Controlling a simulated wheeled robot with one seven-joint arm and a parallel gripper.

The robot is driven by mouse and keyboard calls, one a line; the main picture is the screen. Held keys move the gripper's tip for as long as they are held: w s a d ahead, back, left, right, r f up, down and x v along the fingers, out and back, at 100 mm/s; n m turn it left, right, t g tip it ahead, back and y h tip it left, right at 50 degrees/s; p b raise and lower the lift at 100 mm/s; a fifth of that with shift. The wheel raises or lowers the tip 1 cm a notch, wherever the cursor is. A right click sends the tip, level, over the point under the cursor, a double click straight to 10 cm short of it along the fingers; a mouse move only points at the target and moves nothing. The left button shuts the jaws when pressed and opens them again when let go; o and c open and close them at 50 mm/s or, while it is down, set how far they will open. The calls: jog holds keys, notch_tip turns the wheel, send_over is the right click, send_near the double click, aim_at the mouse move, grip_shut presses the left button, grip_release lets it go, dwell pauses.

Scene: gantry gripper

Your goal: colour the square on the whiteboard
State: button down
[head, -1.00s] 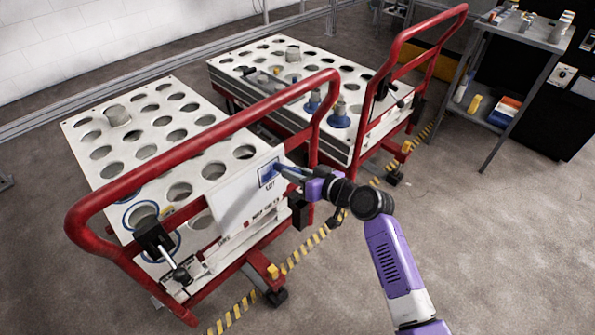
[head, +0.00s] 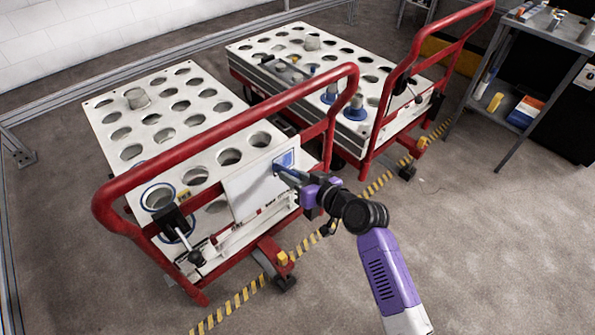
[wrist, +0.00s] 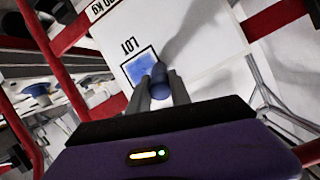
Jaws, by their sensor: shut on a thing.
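The whiteboard (head: 246,194) stands on the handle end of the near red cart and also fills the upper middle of the wrist view (wrist: 205,38). Its square (head: 284,159) has a dark outline and the word LOT beside it. In the wrist view the square (wrist: 142,66) is largely blue inside, with paler patches. My gripper (wrist: 160,90) is shut on a blue marker (wrist: 160,78), whose end is at the square's edge. Whether the tip touches the board I cannot tell. In the head view my gripper (head: 282,173) is right at the square, covering its lower part.
The near cart's red handle (head: 230,125) arches over the board. A second cart (head: 340,60) with a holed white top stands behind it. A grey shelf (head: 550,35) is at the upper right. Open floor (head: 500,240) lies to the right.

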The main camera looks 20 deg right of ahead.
jog(key=shift+s, duration=0.1)
jog(key=shift+s+d, duration=0.3)
jog(key=shift+s, duration=0.6)
jog(key=shift+s+d, duration=0.35)
jog(key=shift+s, duration=0.6)
jog(key=shift+s+d, duration=0.3)
jog(key=shift+s, duration=0.6)
jog(key=s, duration=0.1)
jog(key=s+d, duration=0.1)
jog(key=s, duration=0.1)
jog(key=shift+b, duration=0.35)
jog(key=shift+w, duration=0.1)
jog(key=w+a, duration=0.2)
jog(key=w, duration=0.4)
jog(key=shift+w+a+r, duration=0.2)
jog(key=shift+w+r, duration=0.15)
jog(key=shift+r, duration=0.05)
jog(key=shift+w+a, duration=0.3)
jog(key=shift+w, duration=0.6)
